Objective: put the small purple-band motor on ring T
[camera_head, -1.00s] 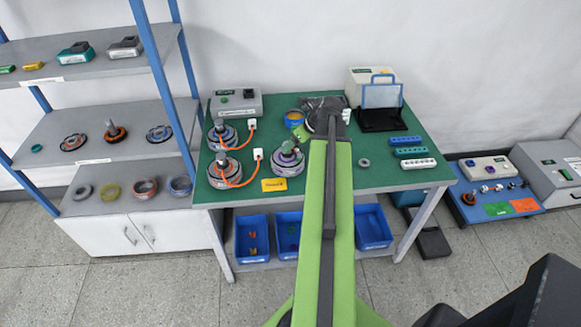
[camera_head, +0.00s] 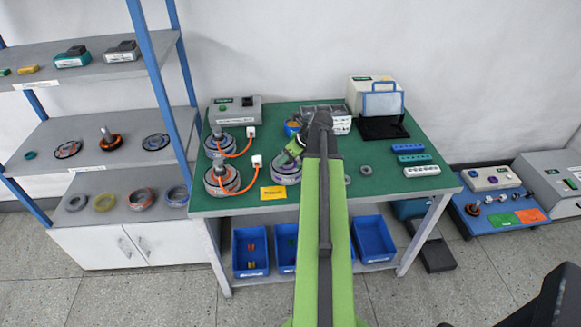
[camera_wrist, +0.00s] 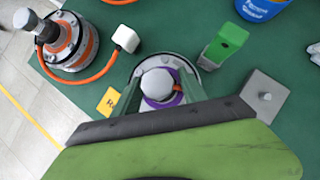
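The purple-band motor (camera_wrist: 159,84) has a rounded silver top and a purple band. In the wrist view it sits between the two fingers of my gripper (camera_wrist: 163,78), over a round silver base. I cannot tell whether the fingers press on it. In the head view my gripper (camera_head: 291,154) reaches down to the purple-marked motor base (camera_head: 283,178) on the green table, and the arm hides part of it. I cannot read a T on any ring; small grey rings (camera_head: 366,170) lie on the table right of my arm.
Two orange-cabled motors (camera_head: 221,180) stand left, beside a yellow label (camera_head: 272,192). A blue tin (camera_wrist: 262,6) stands behind. Shelf rings (camera_head: 104,201) are far left.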

